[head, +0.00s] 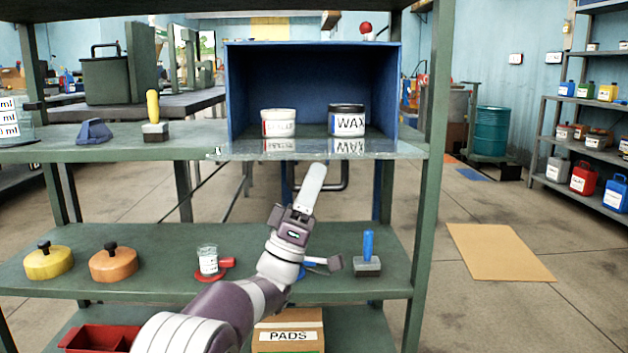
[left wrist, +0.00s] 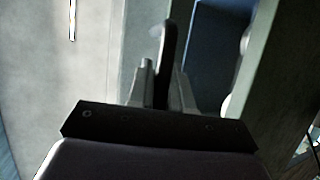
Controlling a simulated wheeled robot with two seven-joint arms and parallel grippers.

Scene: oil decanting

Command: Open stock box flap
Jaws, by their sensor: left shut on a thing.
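The stock box (head: 234,95) is a blue box on the upper shelf, with its front open towards me. Its flap (head: 230,152) is a glossy panel lying about level at the bottom of the opening, reflecting the jars inside. A dark U-shaped handle (head: 345,178) hangs below the flap's front, partly hidden by my left gripper (head: 315,172). In the left wrist view, my left gripper (left wrist: 163,80) is shut on a dark bar (left wrist: 167,45), which looks like this handle. My right gripper is not in view.
A white jar (head: 278,122) and a WAX jar (head: 347,120) stand inside the box. A green post (head: 432,130) stands right of the box.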

